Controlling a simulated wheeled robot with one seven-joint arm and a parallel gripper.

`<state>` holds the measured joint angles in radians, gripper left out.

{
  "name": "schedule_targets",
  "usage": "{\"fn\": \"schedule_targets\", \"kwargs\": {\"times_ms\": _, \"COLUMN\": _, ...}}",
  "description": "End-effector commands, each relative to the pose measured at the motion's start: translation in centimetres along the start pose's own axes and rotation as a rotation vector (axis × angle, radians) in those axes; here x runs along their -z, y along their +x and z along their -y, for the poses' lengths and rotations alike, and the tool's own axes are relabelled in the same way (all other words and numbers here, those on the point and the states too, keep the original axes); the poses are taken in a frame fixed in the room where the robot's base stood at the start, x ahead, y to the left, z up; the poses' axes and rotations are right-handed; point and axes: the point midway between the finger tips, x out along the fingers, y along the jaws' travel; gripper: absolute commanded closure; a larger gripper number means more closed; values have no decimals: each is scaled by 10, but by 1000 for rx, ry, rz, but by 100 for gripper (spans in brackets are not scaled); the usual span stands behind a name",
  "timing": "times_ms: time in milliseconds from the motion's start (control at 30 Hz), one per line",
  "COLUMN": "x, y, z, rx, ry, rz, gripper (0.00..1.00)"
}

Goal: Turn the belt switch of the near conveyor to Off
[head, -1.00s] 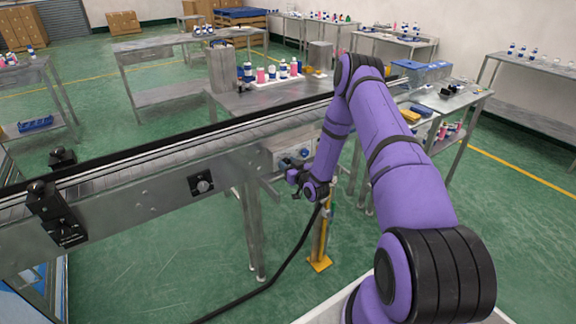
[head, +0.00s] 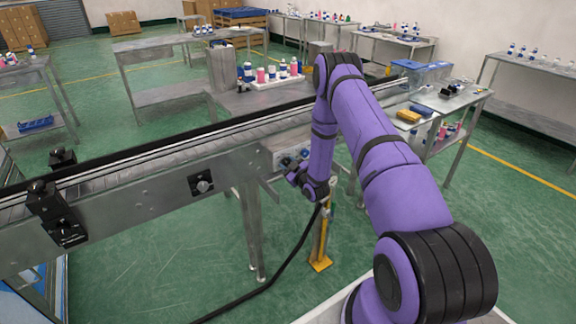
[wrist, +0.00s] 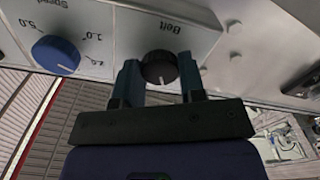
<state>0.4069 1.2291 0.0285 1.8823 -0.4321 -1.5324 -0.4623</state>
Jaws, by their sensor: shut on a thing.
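The near conveyor (head: 150,205) runs across the head view from lower left to upper right. On its side is a light grey control panel (head: 281,158), partly hidden by my arm. The wrist view shows the panel upside down, with a black belt switch (wrist: 159,67) under the label "Belt". My gripper (wrist: 160,80) is shut on the switch, one finger on each side of it. The switch has a pale pointer mark near its lower edge in that view. In the head view my gripper (head: 292,177) is at the panel, its fingertips too small to make out.
A blue speed dial (wrist: 55,55) sits beside the switch on the same panel.

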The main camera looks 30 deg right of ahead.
Motion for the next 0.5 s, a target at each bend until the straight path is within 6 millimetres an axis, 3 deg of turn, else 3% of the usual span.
{"fn": "schedule_targets", "kwargs": {"times_ms": 500, "x": 0, "y": 0, "z": 1, "rx": 1, "ry": -359, "rz": 0, "gripper": 86}}
